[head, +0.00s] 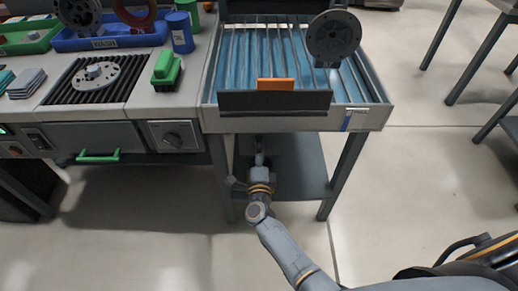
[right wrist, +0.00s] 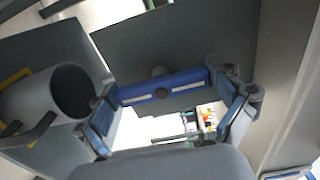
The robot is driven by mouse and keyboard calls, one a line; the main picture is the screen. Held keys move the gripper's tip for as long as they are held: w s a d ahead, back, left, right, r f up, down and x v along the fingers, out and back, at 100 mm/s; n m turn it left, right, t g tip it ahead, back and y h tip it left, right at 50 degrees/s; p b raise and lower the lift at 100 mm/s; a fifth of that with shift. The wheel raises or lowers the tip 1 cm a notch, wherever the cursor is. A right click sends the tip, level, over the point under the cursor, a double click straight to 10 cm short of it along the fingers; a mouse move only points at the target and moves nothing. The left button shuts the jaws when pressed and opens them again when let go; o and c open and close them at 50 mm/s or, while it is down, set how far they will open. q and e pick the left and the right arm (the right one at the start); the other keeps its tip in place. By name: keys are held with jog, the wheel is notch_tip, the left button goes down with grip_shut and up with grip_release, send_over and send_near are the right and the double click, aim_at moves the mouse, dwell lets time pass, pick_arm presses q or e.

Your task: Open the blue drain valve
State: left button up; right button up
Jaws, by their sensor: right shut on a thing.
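The blue drain valve (right wrist: 185,80) shows in the right wrist view as a blue bar handle with pale stripes and a dark round hub at its middle. My right gripper (right wrist: 163,89) has one finger at each end of this bar and is shut on it. In the head view my right arm reaches in from the lower right, and the right gripper (head: 260,152) is under the blue-lined draining tray (head: 300,122). The valve is hidden there by the tray and my arm. My left gripper is in neither view.
A grey open-ended pipe (right wrist: 45,98) lies left of the valve in the right wrist view. The tray's stand has legs (head: 343,172) and a lower shelf (head: 305,170) around my arm. A counter with a green drawer handle (head: 98,157) stands left.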

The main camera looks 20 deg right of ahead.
jog(key=shift+f, duration=0.1)
dwell(0.4)
jog(key=o, duration=0.8)
jog(key=v, duration=1.2)
